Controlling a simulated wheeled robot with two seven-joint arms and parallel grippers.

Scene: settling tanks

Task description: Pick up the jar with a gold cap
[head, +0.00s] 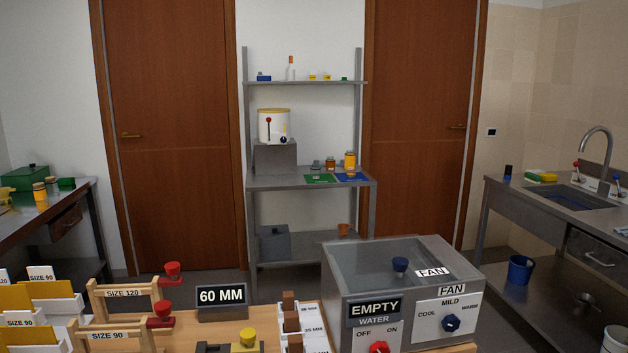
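I cannot tell for certain which jar has a gold cap. On the left table, a small orange jar (40,194) stands upright with a tan or gold-looking cap. On the middle shelf unit, a taller orange jar (350,161) has a yellowish cap, and a smaller amber jar (330,164) stands to its left. A small grey jar or dish (316,166) is further left. Neither of my grippers is in view.
A steel tank (400,285) and a wooden bench with card racks (125,308) fill the near foreground. The shelf unit (285,184) stands between two brown doors (172,100). A sink counter (525,200) is on the right. Floor shows beyond the bench.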

